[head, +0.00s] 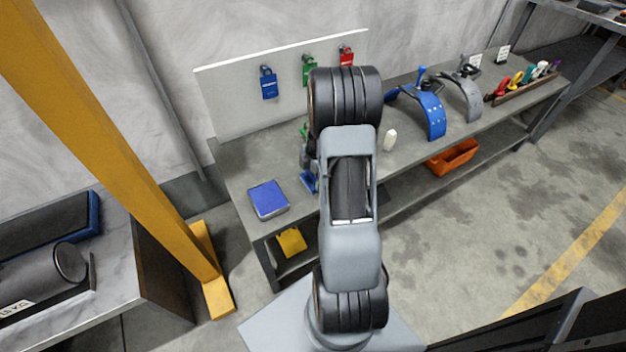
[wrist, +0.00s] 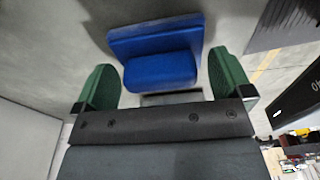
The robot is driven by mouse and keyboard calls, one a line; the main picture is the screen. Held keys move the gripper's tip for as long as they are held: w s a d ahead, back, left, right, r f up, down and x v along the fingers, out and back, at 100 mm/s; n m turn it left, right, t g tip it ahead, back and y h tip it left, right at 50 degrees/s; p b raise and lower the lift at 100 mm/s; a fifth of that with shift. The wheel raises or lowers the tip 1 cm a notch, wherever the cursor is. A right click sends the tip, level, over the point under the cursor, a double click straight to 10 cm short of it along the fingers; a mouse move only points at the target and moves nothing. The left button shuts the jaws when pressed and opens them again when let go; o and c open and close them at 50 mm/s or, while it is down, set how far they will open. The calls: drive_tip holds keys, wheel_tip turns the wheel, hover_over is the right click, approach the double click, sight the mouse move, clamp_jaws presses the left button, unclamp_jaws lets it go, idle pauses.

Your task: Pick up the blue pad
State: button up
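A blue square pad (head: 269,199) with pale sides lies flat on the left end of the grey workbench (head: 238,178). My gripper is mostly hidden behind my arm in the head view. In the wrist view my gripper (wrist: 163,76) is open, with its two green fingers wide apart. A blue block with a stepped shape (wrist: 155,45) shows ahead of and between the fingers, with clear gaps at both sides. A small blue part (head: 309,181) also shows beside my arm in the head view. I cannot tell which blue thing the wrist view shows.
Blue, green and red padlocks (head: 269,83) hang on a pale board behind the bench. Blue and grey arched stands (head: 430,112) and a white bottle (head: 389,140) are to the right. Orange (head: 452,158) and yellow (head: 291,242) bins sit below. A yellow post (head: 120,150) stands left.

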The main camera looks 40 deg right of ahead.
drive_tip(key=c, duration=0.9)
drive_tip(key=shift+r, duration=0.45)
wheel_tip(320, 180, up, 2)
drive_tip(key=shift+r+p, duration=0.15)
drive_tip(key=shift+p, duration=0.3)
drive_tip(key=s+a+r+p, duration=0.1)
drive_tip(key=s+r, duration=0.2)
drive_tip(key=s, duration=0.1)
drive_tip(key=s+a+r+p, duration=0.1)
drive_tip(key=s+r, duration=0.2)
drive_tip(key=s, duration=0.2)
drive_tip(key=s+r+p, duration=0.1)
drive_tip(key=s+r, duration=0.3)
drive_tip(key=shift+s+a, duration=0.35)
drive_tip(key=shift+a, duration=0.05)
